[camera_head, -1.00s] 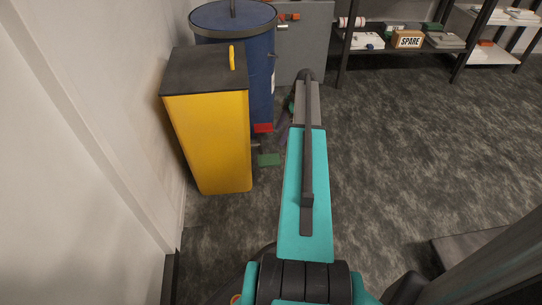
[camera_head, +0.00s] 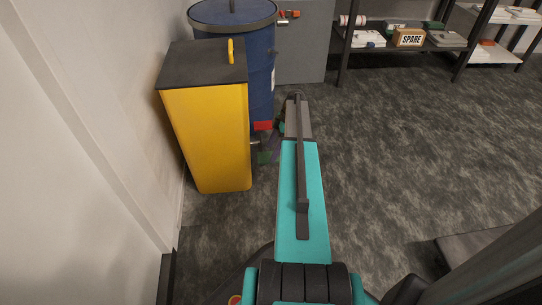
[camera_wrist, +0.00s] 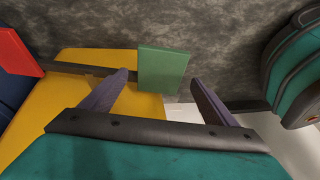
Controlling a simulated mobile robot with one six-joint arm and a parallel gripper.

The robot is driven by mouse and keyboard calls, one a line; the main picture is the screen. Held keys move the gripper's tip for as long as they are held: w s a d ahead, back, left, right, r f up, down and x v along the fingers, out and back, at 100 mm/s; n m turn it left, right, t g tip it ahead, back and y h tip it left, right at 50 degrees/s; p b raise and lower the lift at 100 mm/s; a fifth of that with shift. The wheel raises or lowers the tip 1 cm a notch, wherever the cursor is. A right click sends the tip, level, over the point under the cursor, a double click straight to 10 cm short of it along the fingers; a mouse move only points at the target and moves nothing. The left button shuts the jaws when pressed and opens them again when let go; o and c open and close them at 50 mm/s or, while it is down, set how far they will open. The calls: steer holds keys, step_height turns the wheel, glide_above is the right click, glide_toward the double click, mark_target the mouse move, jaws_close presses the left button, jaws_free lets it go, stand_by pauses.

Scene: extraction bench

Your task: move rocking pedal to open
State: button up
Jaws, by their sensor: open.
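The rocking pedal is at the right side of the yellow bin, low near the floor. It has a red pad (camera_head: 263,125) farther off and a green pad (camera_head: 264,157) nearer. In the wrist view a dark bar (camera_wrist: 85,71) runs from the red pad (camera_wrist: 15,52) to the green pad (camera_wrist: 163,70). My gripper (camera_wrist: 160,77) is open, its two purple fingers apart with the green pad showing between their tips. Contact cannot be told. The yellow bin (camera_head: 208,138) has a dark lid (camera_head: 200,63), which looks shut.
A blue drum (camera_head: 262,70) stands behind the yellow bin. A white wall (camera_head: 80,120) is close on the left. Shelves (camera_head: 375,55) with boxes stand at the back right. The carpet floor (camera_head: 400,150) to the right is clear.

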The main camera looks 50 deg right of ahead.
steer(key=shift+b+x, duration=0.35)
steer(key=shift+x, duration=1)
